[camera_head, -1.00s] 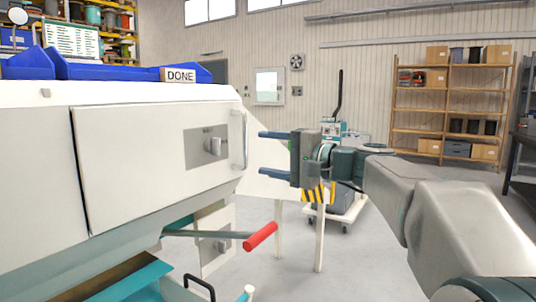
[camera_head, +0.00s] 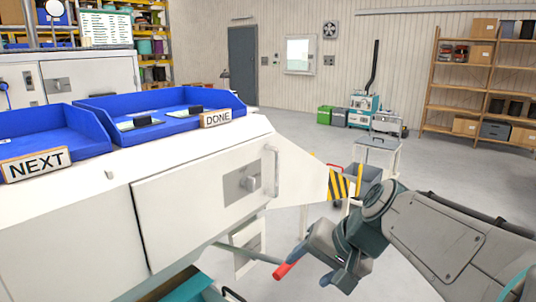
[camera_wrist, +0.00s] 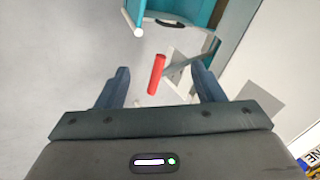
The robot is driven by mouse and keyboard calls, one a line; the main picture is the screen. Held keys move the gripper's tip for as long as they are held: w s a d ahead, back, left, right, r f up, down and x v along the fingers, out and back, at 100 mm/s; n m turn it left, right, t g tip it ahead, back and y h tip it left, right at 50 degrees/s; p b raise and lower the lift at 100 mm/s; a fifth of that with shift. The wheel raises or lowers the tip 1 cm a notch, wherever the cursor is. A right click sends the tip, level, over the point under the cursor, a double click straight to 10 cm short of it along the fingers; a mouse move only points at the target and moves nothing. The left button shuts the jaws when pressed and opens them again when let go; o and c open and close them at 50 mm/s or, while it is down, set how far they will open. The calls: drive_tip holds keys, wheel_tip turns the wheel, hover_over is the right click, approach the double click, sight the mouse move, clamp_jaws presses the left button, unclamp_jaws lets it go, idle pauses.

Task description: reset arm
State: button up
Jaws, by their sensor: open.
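My gripper (camera_head: 316,270) is at the lower middle of the head view, low beside the right end of the white machine (camera_head: 210,195). It is open and empty, its fingers tilted downward. In the wrist view the two blue-grey fingers (camera_wrist: 160,72) stand wide apart. The red handle grip (camera_head: 286,269) of the machine's lever shows just left of my fingers in the head view. The red grip also appears in the gap between the fingers in the wrist view (camera_wrist: 156,74); it looks to lie beyond them, and I see no contact.
Blue trays labelled NEXT (camera_head: 36,164) and DONE (camera_head: 216,118) sit on the machine top; the DONE tray holds small dark items. A grey cart (camera_head: 378,150) stands behind my arm. Shelves (camera_head: 480,85) stand at the back right. Open floor lies between.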

drive_tip(key=s+d+r+n+g+h+p, duration=0.1)
drive_tip(key=s+d+r+n+h+p, duration=0.2)
drive_tip(key=s+p, duration=0.6)
drive_tip(key=shift+s+d+n+g+h+p, duration=0.35)
drive_tip(key=shift+d+h+p, duration=0.7)
drive_tip(key=shift+d, duration=0.75)
